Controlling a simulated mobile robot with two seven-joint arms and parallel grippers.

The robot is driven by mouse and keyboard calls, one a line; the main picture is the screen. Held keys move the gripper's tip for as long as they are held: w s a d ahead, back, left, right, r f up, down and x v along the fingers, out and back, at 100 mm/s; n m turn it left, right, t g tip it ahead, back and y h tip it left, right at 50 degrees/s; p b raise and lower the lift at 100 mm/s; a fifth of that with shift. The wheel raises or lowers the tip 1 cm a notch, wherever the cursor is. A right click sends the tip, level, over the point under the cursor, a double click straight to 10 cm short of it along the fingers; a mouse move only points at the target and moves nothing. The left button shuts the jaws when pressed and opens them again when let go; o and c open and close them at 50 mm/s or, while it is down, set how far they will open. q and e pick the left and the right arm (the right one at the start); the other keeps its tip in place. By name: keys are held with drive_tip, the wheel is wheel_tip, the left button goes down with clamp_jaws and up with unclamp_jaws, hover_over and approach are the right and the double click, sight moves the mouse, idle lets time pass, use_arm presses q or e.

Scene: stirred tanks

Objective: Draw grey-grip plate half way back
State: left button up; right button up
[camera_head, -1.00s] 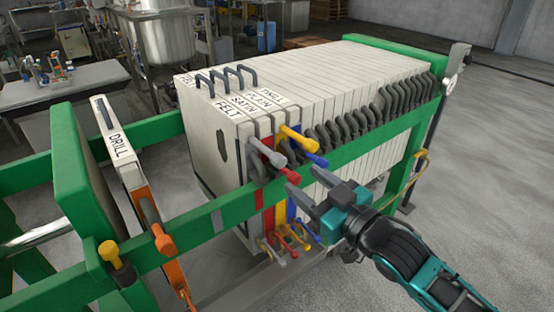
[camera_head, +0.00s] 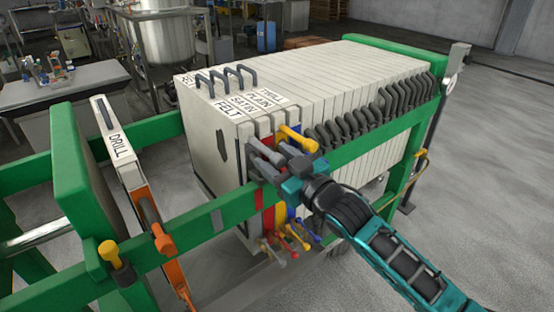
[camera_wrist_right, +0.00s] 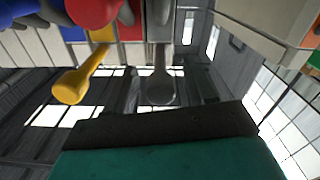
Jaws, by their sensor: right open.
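The grey grip (camera_head: 260,148) sticks out from the front end plate of the pack, labelled FELT (camera_head: 215,145). This plate stands against the others. My right gripper (camera_head: 266,162) is open, with its fingers at the grey grip and partly covering it. I cannot tell whether the grip lies between the fingers or whether they touch it. In the right wrist view a grey handle (camera_wrist_right: 160,88) hangs in front of the dark gripper edge (camera_wrist_right: 165,122). My left gripper is not in view.
A yellow grip (camera_head: 298,138) sits close to my right gripper; the red and blue grips are largely covered. The DRILL plate (camera_head: 125,165) with orange grips stands apart at left. Between it and the pack is a free gap along the green rail (camera_head: 225,208).

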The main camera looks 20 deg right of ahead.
drive_tip(key=c, duration=1)
clamp_jaws()
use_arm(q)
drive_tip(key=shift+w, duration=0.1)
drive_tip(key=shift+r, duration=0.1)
use_arm(e)
drive_tip(key=shift+a, duration=0.1)
